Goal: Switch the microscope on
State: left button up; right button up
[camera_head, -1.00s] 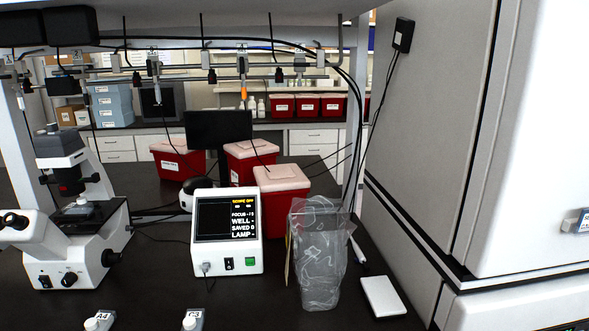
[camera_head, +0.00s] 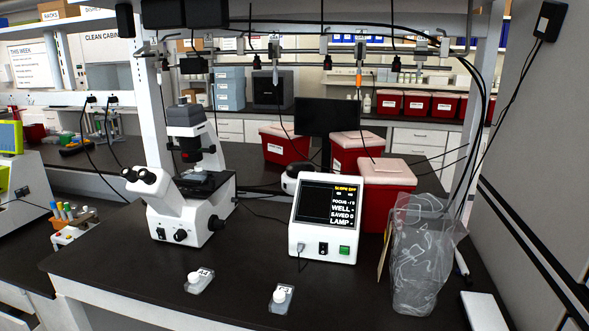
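The microscope (camera_head: 188,185) stands on the black bench, left of centre, with its white eyepieces toward the lower left. Its base has dark knobs on the front and side. To its right stands a white control box (camera_head: 325,222) with a dark screen reading "SCOPE OFF" in yellow, with FOCUS, WELL, SAVED and LAMP lines below. Low on the box's front are a black rocker switch (camera_head: 323,248) and a green button (camera_head: 344,250). A cable is plugged in at the lower left of that front. Neither of my grippers is in view.
A clear plastic bag (camera_head: 422,255) stands right of the control box. Red bins (camera_head: 385,190) stand behind. A white pad (camera_head: 483,311) lies at right. Bench front between flasks and box is clear.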

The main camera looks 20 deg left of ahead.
aim_at(160, 233)
jog(key=u, duration=1.2)
